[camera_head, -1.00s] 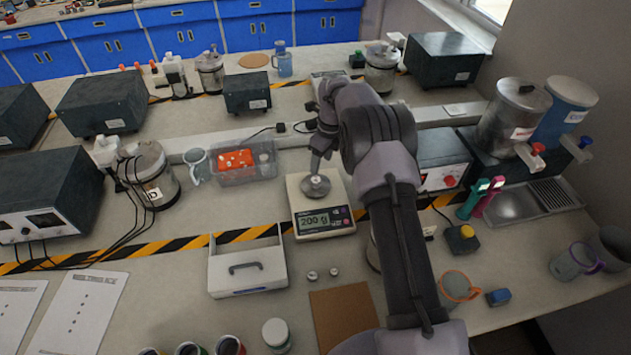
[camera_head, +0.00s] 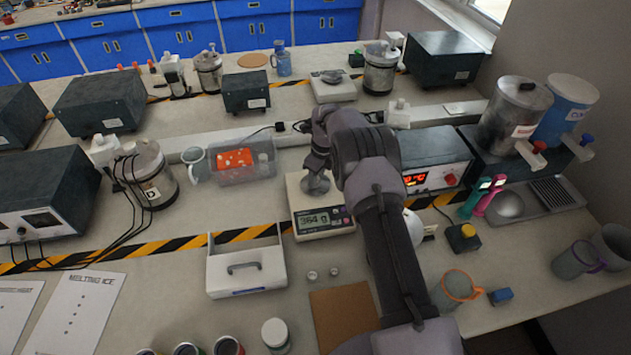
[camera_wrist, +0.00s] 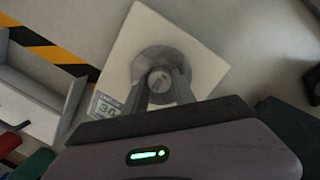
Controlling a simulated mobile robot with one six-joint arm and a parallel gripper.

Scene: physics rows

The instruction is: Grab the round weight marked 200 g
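A small round metal weight (camera_wrist: 158,80) stands on the round grey pan (camera_wrist: 151,62) of a white scale (camera_head: 307,208). Its marking is too small to read. The scale's display seems to read 364 g in the head view. My gripper (camera_wrist: 160,87) is over the pan, its two fingers apart on either side of the weight, with a gap showing between them. In the head view my gripper (camera_head: 316,172) comes down onto the pan and hides the weight. I cannot tell whether the fingertips touch the pan.
Two small weights (camera_head: 312,275) (camera_head: 333,271) lie on the bench in front of the scale. A white carrier box (camera_head: 247,270) is at front left, a clear tub (camera_head: 243,170) at back left. A brown mat (camera_head: 343,306) lies in front.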

